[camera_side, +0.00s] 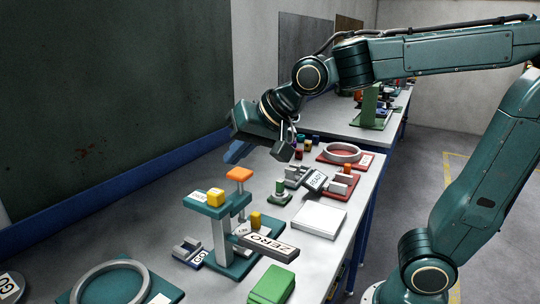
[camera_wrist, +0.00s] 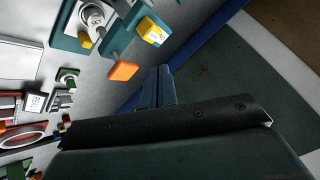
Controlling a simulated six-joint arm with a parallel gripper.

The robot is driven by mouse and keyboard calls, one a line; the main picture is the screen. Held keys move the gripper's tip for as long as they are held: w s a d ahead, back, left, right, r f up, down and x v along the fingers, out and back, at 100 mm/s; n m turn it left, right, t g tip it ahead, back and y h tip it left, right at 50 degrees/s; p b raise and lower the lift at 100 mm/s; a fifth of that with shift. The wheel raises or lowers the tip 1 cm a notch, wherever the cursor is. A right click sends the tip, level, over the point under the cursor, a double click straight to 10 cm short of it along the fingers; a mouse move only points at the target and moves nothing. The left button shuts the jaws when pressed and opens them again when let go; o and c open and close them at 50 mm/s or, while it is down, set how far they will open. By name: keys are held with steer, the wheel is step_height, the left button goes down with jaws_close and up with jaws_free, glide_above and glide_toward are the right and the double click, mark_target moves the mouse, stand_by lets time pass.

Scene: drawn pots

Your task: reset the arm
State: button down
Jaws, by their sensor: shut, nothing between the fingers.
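My gripper (camera_side: 233,156) hangs above the far left part of the grey bench in the side view, close to the blue strip along the dark wall. My arm reaches in from the right, bent at the elbow, with the wrist tilted down to the left. The gripper touches nothing that I can make out.
A teal stand (camera_side: 222,235) with a yellow block (camera_side: 215,197) and an orange-topped post (camera_side: 239,175) rises nearer the camera.

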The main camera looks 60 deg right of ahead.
steer(key=s+d+f+n+g, duration=0.1)
steer(key=s+d+f+n, duration=0.1)
steer(key=s, duration=0.6)
steer(key=s+d+f+n+g, duration=0.2)
steer(key=s+f+n, duration=0.1)
steer(key=s, duration=0.6)
steer(key=shift+d+f+n+h, duration=0.25)
steer(key=shift+f+n+h, duration=0.15)
steer(key=shift+n, duration=0.4)
